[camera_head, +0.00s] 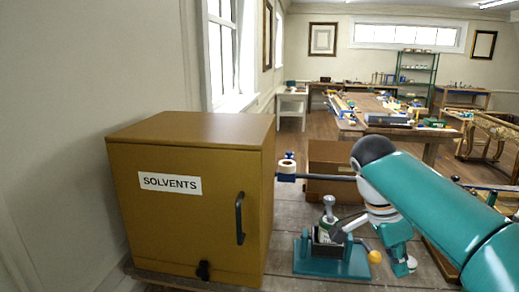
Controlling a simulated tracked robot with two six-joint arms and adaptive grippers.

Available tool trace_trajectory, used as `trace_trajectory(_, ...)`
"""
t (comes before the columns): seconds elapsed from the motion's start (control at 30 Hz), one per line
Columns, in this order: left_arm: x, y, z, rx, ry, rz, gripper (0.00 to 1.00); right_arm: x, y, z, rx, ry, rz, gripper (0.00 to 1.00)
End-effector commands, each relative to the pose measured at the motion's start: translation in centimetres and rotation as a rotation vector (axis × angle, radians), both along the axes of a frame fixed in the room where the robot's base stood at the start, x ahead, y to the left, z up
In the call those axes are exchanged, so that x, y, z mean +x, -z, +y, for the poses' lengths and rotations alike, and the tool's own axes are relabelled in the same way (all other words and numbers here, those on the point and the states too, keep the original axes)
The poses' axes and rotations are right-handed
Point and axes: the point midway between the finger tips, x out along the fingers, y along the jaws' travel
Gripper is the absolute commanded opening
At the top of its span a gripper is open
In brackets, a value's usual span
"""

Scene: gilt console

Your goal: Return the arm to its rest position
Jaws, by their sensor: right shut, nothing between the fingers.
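My right arm comes in from the right as a thick teal link and bends down at a black joint. My right gripper (338,235) is the dark part reaching left from the wrist. It is shut and empty, beside a small grey-topped device on a teal base (330,268). From this view I cannot tell whether it touches the device. My left arm and gripper are not in view.
A mustard solvents cabinet (190,225) with a black handle stands closed at the left. A brown box (330,158) and a white-and-blue roll (287,166) are behind the device. Workbenches (430,135) fill the far room.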

Motion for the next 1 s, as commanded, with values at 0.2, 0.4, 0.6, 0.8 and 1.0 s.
trace_trajectory(0.2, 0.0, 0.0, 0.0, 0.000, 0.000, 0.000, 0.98, -0.8, 6.2, -1.6, -0.022, 0.023, 0.183, 0.00)
trace_trajectory(0.4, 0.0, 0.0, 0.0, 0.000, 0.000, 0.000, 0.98, -2.1, 14.1, -1.9, 0.020, -0.016, 0.343, 0.00)
trace_trajectory(0.6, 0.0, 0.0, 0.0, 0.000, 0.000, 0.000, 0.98, -6.0, 26.7, -0.3, 0.218, -0.194, 0.523, 0.00)
trace_trajectory(0.8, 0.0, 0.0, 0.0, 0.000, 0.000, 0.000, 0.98, -14.2, 38.7, 4.8, 0.570, -0.448, 0.587, 0.00)
trace_trajectory(1.0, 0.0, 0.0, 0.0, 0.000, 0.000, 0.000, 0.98, -21.9, 44.9, 11.0, 0.851, -0.698, 0.437, 0.00)
